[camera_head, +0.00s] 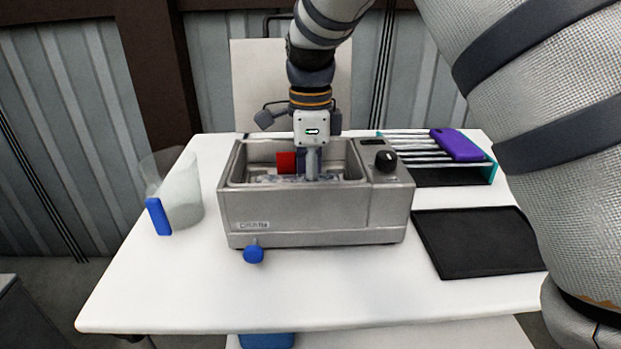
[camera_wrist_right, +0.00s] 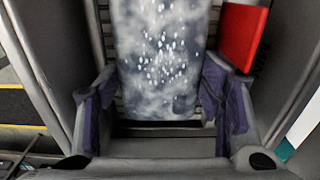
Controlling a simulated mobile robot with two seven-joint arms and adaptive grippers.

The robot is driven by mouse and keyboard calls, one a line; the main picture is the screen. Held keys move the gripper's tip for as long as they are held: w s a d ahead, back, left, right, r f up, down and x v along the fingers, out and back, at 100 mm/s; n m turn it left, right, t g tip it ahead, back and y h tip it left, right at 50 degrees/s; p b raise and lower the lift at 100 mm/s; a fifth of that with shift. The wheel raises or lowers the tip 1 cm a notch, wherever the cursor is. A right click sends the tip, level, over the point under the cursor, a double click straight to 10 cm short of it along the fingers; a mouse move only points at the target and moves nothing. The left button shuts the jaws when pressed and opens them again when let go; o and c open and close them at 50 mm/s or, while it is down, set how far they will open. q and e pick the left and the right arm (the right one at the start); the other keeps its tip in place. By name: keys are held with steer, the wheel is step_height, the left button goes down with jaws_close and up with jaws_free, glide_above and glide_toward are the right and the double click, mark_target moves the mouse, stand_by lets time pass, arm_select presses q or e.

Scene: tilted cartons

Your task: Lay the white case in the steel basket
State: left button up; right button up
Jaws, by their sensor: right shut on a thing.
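The white case (camera_wrist_right: 160,60), pale and marbled grey with white specks, is between the purple-padded fingers of my right gripper (camera_wrist_right: 162,110) in the wrist view. The right gripper is shut on it and also shows in the head view (camera_head: 310,172), pointing down inside a grey steel bath (camera_head: 290,212). Slatted metal of the steel basket (camera_wrist_right: 104,38) shows beside the case. The bath's front wall hides the case's lower end in the head view; whether it touches the basket floor I cannot tell. My left gripper is not in view.
A red case (camera_head: 286,162) stands upright in the bath beside the gripper; the wrist view shows it close by (camera_wrist_right: 243,36). A purple case (camera_head: 457,145) lies on a rack at right. A black tray (camera_head: 478,243) and a clear jug (camera_head: 180,195) flank the bath.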

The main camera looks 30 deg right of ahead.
steer(key=shift+f, duration=0.2)
stand_by(0.4)
stand_by(0.3)
steer(key=o, duration=1.1)
step_height(320, 180, up, 12)
steer(key=shift+w, duration=0.1)
